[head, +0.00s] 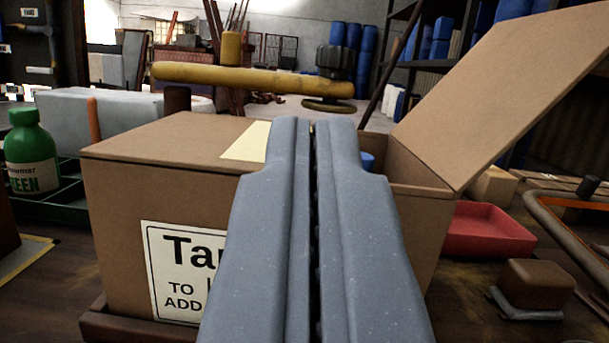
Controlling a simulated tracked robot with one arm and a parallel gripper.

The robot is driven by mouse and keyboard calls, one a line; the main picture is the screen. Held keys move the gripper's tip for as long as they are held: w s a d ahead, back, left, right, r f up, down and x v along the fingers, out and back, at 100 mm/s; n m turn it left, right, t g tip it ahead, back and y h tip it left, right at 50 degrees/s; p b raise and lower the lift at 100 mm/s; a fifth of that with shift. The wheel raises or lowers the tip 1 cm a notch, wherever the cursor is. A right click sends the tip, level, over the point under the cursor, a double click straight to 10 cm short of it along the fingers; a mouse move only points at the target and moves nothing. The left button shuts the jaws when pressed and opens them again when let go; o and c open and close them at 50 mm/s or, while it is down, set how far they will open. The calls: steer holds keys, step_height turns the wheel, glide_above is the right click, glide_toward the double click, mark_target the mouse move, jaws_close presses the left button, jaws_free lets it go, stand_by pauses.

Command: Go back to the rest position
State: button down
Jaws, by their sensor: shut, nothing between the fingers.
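My gripper (313,135) is in the middle of the head view, its two grey fingers shut against each other with nothing between them. It is in front of a brown cardboard box (120,200) and hides the middle of it. The box carries a white label (175,265) with black letters, partly covered by my gripper. One flap (510,90) stands up and open at the right. Something blue (367,162) shows just right of my fingertips, inside the box opening. I cannot tell whether my gripper touches the box.
A green bottle (30,155) stands in a dark green tray (65,205) at the left. A red tray (485,232) and a brown block (537,283) are at the right. A yellow bar (240,80) crosses behind the box. Blue drums (367,55) stand far back.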

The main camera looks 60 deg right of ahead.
steer(key=v, duration=0.5)
steer(key=w+a+r+n+t+y, duration=0.2)
steer(key=w+a+r+y, duration=0.15)
steer(key=w+r, duration=0.35)
steer(key=w+a+r+n+t+y, duration=0.2)
steer(key=w+a+r, duration=0.3)
steer(key=w, duration=0.4)
steer(key=w+a+r+n+t+y, duration=0.1)
steer(key=w+a+r+n+y, duration=0.15)
steer(key=w+a+r, duration=0.4)
steer(key=w+a+r+n+y, duration=0.1)
steer(key=w+a+r+y, duration=0.2)
steer(key=a+r, duration=0.65)
steer(key=s+a+r+y, duration=0.3)
steer(key=a+r, duration=1.1)
steer(key=s+a+r+n+y, duration=0.1)
steer(key=s+a+r+y, duration=0.1)
steer(key=s+a+r, duration=0.3)
steer(key=s+a+r+n+g+y, duration=0.1)
steer(key=s+a+r+y, duration=0.1)
steer(key=s+a+r, duration=0.3)
steer(key=s+a, duration=0.4)
steer(key=a, duration=0.1)
steer(key=shift+s+a+r, duration=0.35)
steer(key=shift+r, duration=0.05)
steer(key=shift+n, duration=0.25)
